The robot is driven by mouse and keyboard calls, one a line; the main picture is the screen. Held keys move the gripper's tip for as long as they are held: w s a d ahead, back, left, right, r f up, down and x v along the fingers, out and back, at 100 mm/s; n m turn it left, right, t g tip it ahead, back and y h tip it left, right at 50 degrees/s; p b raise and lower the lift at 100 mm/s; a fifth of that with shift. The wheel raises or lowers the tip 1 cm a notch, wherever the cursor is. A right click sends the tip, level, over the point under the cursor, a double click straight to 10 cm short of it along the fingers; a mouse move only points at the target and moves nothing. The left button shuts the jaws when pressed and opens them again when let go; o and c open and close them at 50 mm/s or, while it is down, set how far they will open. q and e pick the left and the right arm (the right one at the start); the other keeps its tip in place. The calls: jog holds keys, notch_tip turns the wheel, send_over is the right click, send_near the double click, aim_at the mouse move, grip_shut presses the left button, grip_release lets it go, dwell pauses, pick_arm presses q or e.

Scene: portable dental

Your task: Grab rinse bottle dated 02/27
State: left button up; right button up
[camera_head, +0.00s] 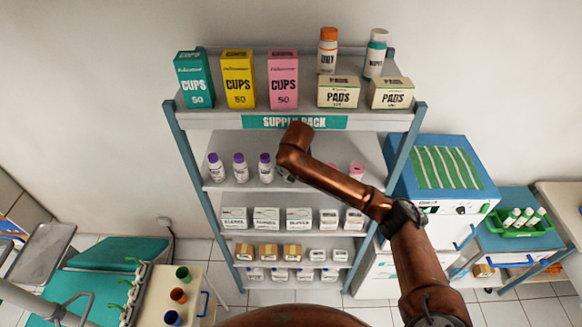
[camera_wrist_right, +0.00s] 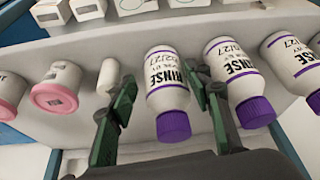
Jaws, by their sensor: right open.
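Several white rinse bottles with purple caps stand on the second shelf; three show in the head view, one of them the middle bottle (camera_head: 239,167). In the right wrist view one rinse bottle (camera_wrist_right: 167,88) lies between the two fingers of my right gripper (camera_wrist_right: 160,80), which is open. Its date is partly legible and ends in 2/27. The right finger is close to this bottle; I cannot tell whether they touch. The neighbouring rinse bottle (camera_wrist_right: 236,78) reads about 02/27, and another (camera_wrist_right: 292,62) ends in 27. My left gripper is not in view.
Pink-lidded containers (camera_wrist_right: 57,95) and a small white bottle (camera_wrist_right: 108,77) stand beside the rinse bottles. The supply rack (camera_head: 180,150) has boxes above and below. A blue-topped cabinet (camera_head: 440,165) stands at its right. My right arm hides the middle of the shelf.

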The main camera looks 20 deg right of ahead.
jog(key=p+x, duration=0.1)
jog(key=x, duration=0.2)
jog(key=shift+w+f, duration=0.1)
jog(key=shift+w, duration=0.05)
jog(key=shift+f, duration=0.15)
jog(key=c, duration=0.5)
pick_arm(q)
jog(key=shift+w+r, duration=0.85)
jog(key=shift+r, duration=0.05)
pick_arm(e)
jog(key=c, duration=0.6)
